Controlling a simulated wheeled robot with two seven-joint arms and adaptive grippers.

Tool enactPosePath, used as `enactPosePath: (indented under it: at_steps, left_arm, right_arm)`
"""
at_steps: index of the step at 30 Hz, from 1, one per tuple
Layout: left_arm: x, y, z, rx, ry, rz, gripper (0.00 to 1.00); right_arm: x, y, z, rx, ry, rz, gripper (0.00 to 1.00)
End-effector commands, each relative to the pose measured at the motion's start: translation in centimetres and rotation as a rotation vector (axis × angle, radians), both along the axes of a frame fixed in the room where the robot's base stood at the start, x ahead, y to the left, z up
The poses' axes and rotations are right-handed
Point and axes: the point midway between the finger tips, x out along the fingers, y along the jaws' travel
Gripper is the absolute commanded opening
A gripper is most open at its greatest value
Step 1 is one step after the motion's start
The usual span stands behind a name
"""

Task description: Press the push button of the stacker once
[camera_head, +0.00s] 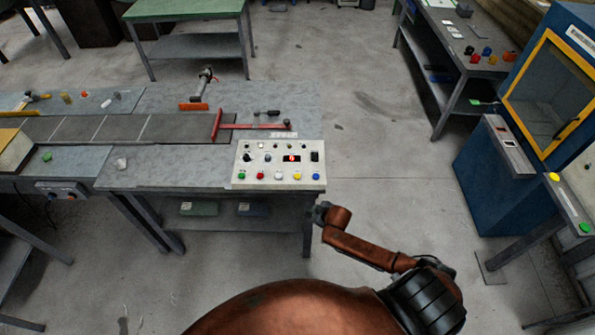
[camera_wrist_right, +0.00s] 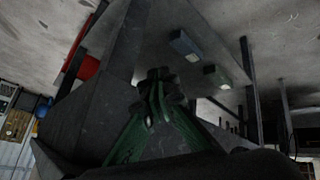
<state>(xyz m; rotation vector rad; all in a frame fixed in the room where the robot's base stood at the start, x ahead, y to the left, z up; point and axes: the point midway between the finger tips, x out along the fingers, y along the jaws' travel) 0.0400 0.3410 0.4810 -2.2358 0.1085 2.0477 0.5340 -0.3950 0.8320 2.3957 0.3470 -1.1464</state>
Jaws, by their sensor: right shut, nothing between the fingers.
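A pale control panel (camera_head: 268,167) lies at the right front end of the grey bench in the head view. I cannot tell which button is the stacker's push button. My right gripper (camera_head: 320,212) is below and just beyond the panel's front right corner, beside the bench leg, apart from the buttons. In the right wrist view my right gripper (camera_wrist_right: 157,97) has its dark fingers together, with nothing held. My left gripper is out of view.
A conveyor belt (camera_head: 95,129) with a red bar (camera_head: 217,125) runs along the bench. Green and blue boxes lie on the lower shelf (camera_head: 225,222). A blue machine (camera_head: 490,190) stands at right. The floor between bench and machine is free.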

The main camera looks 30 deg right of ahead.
Motion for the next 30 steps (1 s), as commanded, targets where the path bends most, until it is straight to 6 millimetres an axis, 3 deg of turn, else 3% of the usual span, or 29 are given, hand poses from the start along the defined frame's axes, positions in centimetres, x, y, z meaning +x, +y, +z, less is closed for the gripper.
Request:
enactPosePath:
  at_steps: [1, 9, 10, 15, 21, 30]
  left_arm:
    - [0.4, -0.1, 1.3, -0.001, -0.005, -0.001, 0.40]
    - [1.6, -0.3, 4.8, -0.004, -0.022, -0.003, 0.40]
    - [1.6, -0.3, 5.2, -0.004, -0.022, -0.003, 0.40]
    - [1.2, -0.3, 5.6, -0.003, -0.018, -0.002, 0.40]
    - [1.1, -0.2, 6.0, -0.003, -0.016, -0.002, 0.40]
    - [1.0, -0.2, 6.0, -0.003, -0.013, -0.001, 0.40]
  right_arm:
    - [1.1, 1.0, 4.0, -0.008, -0.023, 0.036, 0.00]
    - [2.9, 6.7, 18.7, -0.043, -0.086, 0.213, 0.00]
    - [3.4, 6.7, 20.6, -0.060, -0.097, 0.240, 0.00]
    - [6.5, 4.0, 26.1, -0.137, -0.132, 0.320, 0.00]
    - [7.7, 1.7, 29.6, -0.176, -0.146, 0.344, 0.00]
    - [7.9, 1.4, 30.1, -0.181, -0.149, 0.347, 0.00]
